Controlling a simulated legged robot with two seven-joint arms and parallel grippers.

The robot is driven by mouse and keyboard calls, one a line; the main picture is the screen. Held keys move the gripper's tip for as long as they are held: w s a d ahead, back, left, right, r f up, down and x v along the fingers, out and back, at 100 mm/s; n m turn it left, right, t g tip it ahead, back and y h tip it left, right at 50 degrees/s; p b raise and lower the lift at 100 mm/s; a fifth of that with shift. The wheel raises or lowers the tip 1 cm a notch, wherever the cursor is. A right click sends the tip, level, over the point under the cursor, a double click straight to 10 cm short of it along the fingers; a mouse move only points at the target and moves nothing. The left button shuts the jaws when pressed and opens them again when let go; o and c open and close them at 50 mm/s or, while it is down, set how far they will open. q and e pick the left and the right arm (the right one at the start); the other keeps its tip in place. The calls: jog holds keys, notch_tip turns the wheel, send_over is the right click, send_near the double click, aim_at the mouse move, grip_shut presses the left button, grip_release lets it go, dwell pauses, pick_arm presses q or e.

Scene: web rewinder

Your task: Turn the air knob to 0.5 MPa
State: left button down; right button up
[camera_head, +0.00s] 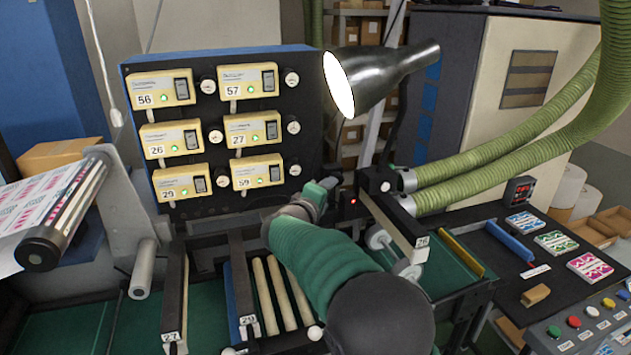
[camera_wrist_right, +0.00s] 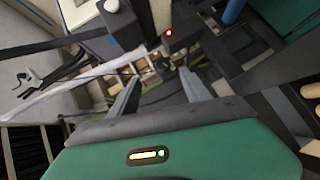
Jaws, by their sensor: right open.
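My right arm reaches up the middle of the head view, and its gripper (camera_head: 332,184) is in front of the lower right of the control panel. In the right wrist view the two fingers (camera_wrist_right: 162,78) are spread apart. A small dark round part, possibly the air knob (camera_wrist_right: 165,66), shows between and just beyond the fingertips; I cannot tell whether they touch it. In the head view I cannot make out this part behind the gripper. I can read no pressure scale or MPa value. My left gripper is not in view.
A panel (camera_head: 258,131) with several numbered yellow modules stands behind the gripper. A black lamp (camera_head: 390,75) hangs above right. A black box with a red light (camera_head: 354,201) is close to the gripper's right. Green hoses (camera_head: 500,140) run right. A small red display (camera_head: 520,190) stands farther right.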

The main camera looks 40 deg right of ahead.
aim_at(339, 184)
jog(key=p+x, duration=0.1)
jog(key=x, duration=0.4)
jog(key=p+x, duration=0.2)
jog(key=x, duration=0.3)
jog(key=w+p+x, duration=0.1)
jog(key=x, duration=0.5)
jog(key=shift+a, duration=0.35)
jog(key=shift+d+f, duration=0.1)
jog(key=shift+f, duration=0.05)
jog(key=shift+c, duration=0.9)
jog(key=shift+a, duration=0.25)
jog(key=shift+c, duration=1.1)
jog(key=shift+w+a+r, duration=0.1)
jog(key=shift+a+r, duration=0.25)
jog(key=shift+a, duration=0.5)
jog(key=c, duration=0.5)
jog(key=shift+a, duration=0.25)
jog(key=shift+c, duration=1.2)
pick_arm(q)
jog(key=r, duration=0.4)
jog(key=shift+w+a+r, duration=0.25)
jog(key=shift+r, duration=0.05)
pick_arm(e)
jog(key=shift+d, duration=0.1)
grip_shut()
